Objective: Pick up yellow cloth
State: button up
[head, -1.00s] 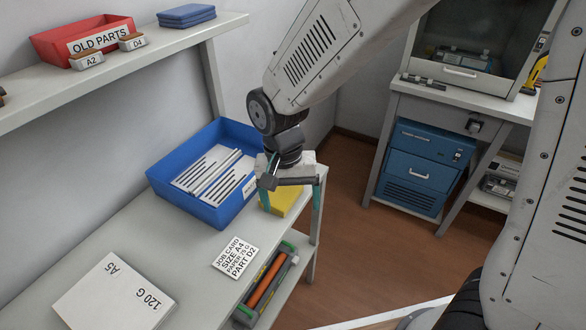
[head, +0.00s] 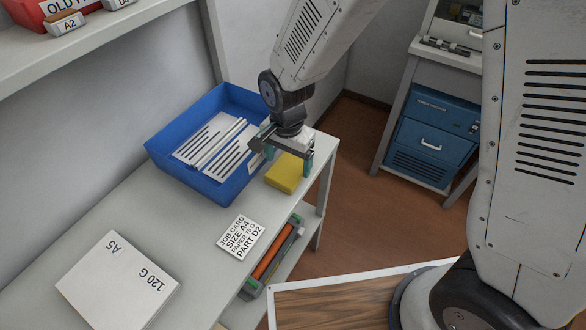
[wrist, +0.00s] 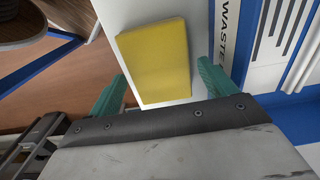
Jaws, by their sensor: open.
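The yellow cloth (head: 285,173) lies folded as a flat block on the bench top (head: 170,215), near its right end. In the wrist view the cloth (wrist: 153,60) lies ahead of the fingers, roughly between their lines. My gripper (head: 281,165) has its teal fingers spread apart and is above and just behind the cloth. The wrist view shows the two fingertips (wrist: 166,75) apart with nothing held between them. I cannot tell the exact height of the fingertips above the bench.
A blue bin (head: 190,150) with papers stands just left of my gripper. A job card (head: 240,237) and a white A5 paper pack (head: 117,285) lie nearer. A lower shelf holds a tray of cartridges (head: 271,258). A blue cabinet (head: 432,138) stands at right.

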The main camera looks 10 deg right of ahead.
notch_tip(320, 180, down, 2)
jog(key=shift+d+f, duration=0.1)
jog(key=c, duration=0.7)
jog(key=shift+c, duration=0.2)
